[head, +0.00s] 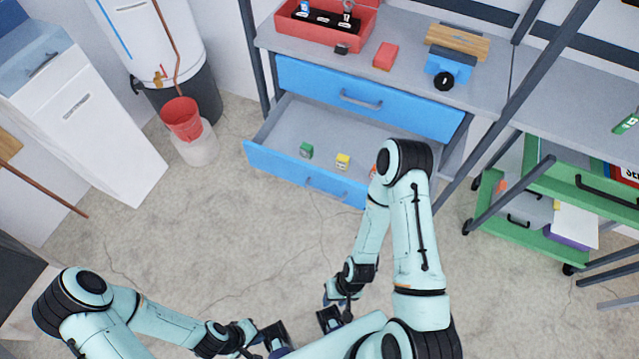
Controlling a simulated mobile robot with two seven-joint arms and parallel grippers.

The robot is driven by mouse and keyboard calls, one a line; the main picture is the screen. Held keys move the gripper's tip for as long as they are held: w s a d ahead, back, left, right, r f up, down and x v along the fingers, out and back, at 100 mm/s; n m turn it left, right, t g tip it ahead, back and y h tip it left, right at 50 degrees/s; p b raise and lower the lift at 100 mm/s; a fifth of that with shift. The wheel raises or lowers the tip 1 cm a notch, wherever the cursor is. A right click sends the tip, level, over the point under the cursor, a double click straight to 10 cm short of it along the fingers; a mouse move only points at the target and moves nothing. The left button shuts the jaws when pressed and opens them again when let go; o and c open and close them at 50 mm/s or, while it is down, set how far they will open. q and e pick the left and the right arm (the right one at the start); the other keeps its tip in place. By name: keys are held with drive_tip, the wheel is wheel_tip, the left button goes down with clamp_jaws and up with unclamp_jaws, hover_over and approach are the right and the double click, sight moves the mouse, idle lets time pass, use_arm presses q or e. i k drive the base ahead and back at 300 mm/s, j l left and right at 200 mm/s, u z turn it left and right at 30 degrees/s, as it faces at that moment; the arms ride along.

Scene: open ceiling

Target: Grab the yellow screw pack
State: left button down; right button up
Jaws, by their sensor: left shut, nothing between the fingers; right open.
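The yellow screw pack (343,161) is a small yellow block with a pale face. It lies in the open lower blue drawer (268,163), near its front. A small green pack (306,150) lies to its left, and a red-orange item (373,170) to its right is partly hidden by my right arm. My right gripper (336,305) is open and empty, low in the view, well short of the drawer. My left gripper (277,338) is shut and empty at the bottom edge. Neither gripper touches a pack.
The upper blue drawer (368,99) is shut. The grey bench top (490,75) holds a red toolbox (318,30), a red block (385,55) and a blue vise (449,68). A green cart (525,240) stands right; a red bucket (182,118) stands left. The floor before the drawer is clear.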

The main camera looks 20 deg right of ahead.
sight(342, 161)
drive_tip(key=z, duration=1.15)
